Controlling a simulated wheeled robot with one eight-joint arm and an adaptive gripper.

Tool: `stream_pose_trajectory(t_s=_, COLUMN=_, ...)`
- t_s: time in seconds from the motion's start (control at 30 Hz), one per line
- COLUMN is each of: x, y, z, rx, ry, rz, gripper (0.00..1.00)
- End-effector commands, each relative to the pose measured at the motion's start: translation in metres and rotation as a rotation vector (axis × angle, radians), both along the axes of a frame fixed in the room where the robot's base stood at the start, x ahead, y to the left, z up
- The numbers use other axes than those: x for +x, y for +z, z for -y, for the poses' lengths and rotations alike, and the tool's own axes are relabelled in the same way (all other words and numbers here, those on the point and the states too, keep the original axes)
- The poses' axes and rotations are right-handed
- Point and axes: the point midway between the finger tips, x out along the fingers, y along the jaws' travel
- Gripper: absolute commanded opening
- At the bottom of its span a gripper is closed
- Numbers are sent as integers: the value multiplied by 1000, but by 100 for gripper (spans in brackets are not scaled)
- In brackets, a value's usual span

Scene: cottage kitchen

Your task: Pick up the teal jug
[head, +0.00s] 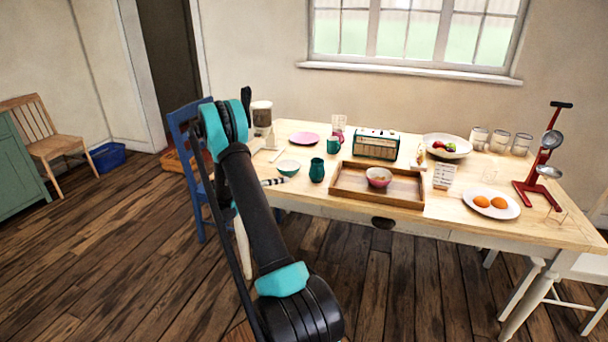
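The teal jug (317,170) stands upright on the wooden table (453,208), near its front edge and left of a wooden tray. It is small, dark teal and narrower at the neck. Nothing covers it in the head view. My black and teal arm rises at the left of the table, with its upper end left of the jug. I cannot make out my gripper; it seems hidden behind the arm. Nothing is seen touching the jug.
A radio (376,144) stands behind. A blue chair (181,125) is at the table's left end. Floor is clear in front.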

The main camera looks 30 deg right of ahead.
Motion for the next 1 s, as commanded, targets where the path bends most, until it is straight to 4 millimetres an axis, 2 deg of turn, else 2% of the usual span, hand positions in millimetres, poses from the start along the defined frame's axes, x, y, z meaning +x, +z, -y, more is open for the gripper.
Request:
stream_pose_trajectory(t_s=0.53, x=-22, y=0, z=98, rx=2, ry=-3, rz=0, gripper=20)
stream_pose_trajectory(t_s=0.7, x=-25, y=0, z=114, rx=2, ry=-1, rz=0, gripper=20)
stream_pose_trajectory(t_s=0.87, x=-26, y=-1, z=119, rx=2, ry=-1, rz=1, gripper=20)
stream_pose_trajectory(t_s=1.0, x=-28, y=-2, z=134, rx=2, ry=-2, rz=1, gripper=20)
